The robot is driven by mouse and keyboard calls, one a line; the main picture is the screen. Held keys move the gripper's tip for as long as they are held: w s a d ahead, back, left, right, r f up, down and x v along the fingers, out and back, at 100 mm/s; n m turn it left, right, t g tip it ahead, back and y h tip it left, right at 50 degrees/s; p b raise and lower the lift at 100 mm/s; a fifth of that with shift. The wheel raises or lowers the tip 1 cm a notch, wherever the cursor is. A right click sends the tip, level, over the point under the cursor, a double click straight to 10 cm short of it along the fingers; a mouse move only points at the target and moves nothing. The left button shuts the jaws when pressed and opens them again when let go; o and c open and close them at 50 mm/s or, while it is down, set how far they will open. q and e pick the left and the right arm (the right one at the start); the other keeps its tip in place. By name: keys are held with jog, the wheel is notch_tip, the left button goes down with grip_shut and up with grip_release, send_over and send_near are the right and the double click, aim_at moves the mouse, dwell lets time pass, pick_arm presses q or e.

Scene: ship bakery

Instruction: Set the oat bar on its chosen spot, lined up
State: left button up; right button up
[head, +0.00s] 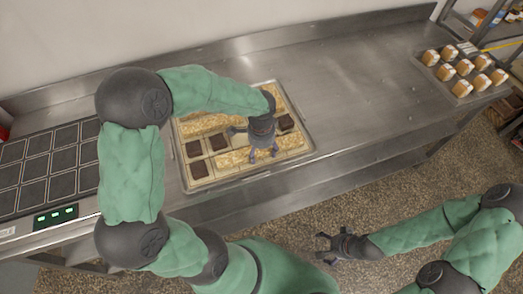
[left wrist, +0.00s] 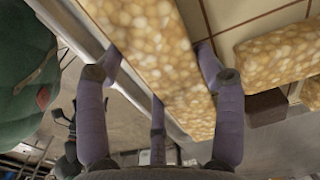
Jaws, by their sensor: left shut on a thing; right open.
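My left gripper (head: 262,154) is over the front part of the tray (head: 236,182). I cannot tell whether the held bar touches the tray. More oat bars lie in the tray, one at the back left (head: 205,124) and one beside the held bar (left wrist: 275,55). My right gripper (head: 330,246) is open and empty, away from the counter.
Dark square pieces (head: 199,169) fill other tray cells. A panel of dark squares (head: 40,165) with green lights is at the left. The steel counter (head: 350,85) between is clear.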

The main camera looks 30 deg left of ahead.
aim_at(261, 152)
pick_arm(q)
jog(key=o, duration=1.4)
jog(key=shift+f, duration=0.15)
notch_tip(261, 152, up, 12)
jog(key=p, duration=0.3)
jog(key=shift+r, duration=0.2)
jog(key=shift+s+f, duration=0.1)
